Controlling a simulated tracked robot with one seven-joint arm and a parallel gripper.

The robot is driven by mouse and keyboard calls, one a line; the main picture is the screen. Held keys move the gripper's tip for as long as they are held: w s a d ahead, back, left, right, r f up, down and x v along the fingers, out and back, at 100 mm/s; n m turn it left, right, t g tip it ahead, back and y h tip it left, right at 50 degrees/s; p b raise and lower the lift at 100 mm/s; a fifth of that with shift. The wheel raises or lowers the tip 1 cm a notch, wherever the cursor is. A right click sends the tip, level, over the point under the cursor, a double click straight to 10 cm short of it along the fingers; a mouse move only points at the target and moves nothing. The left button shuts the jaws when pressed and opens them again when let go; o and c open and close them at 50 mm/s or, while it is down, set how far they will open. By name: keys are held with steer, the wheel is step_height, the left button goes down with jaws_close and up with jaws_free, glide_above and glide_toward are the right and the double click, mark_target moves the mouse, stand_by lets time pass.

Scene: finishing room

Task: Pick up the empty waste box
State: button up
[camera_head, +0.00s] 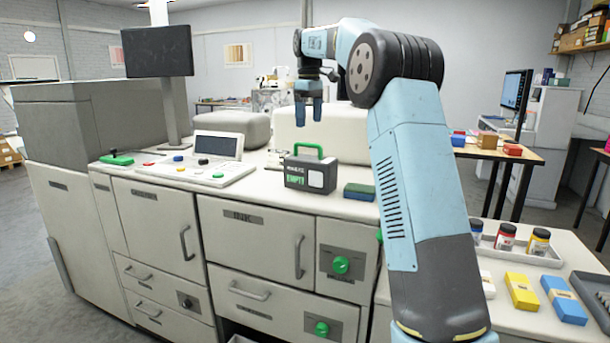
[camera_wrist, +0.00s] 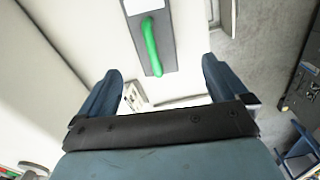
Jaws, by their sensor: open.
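The waste box (camera_head: 308,174) is a dark grey box with a green handle, a white label and green lettering that reads "EMPTY". It stands upright on the white machine top in the head view. In the wrist view the box (camera_wrist: 170,62) shows from above at the top middle, with its green handle (camera_wrist: 151,47) running lengthwise. My gripper (camera_head: 308,112) hangs above the box, pointing down, apart from the handle. In the wrist view its two blue fingers (camera_wrist: 155,90) are spread wide with nothing between them.
A green and blue block (camera_head: 359,192) lies just right of the box. A control panel (camera_head: 197,170) with buttons sits to its left, and a monitor (camera_head: 158,51) on a post stands farther left. Ink jars (camera_head: 505,237) and small cartons stand on the right-hand counter.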

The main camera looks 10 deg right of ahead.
mark_target(308, 157)
steer(key=shift+w+d+f, duration=0.15)
steer(key=shift+w+f, duration=0.25)
steer(key=shift+w, duration=0.3)
steer(key=shift+f, duration=0.3)
step_height(308, 157, down, 8)
steer(key=shift+r, duration=0.1)
steer(key=shift+w+f, duration=0.2)
steer(key=shift+f, duration=1.15)
steer(key=shift+w+f, duration=0.15)
steer(key=shift+f, duration=1.2)
steer(key=shift+c, duration=0.3)
steer(key=c, duration=0.9)
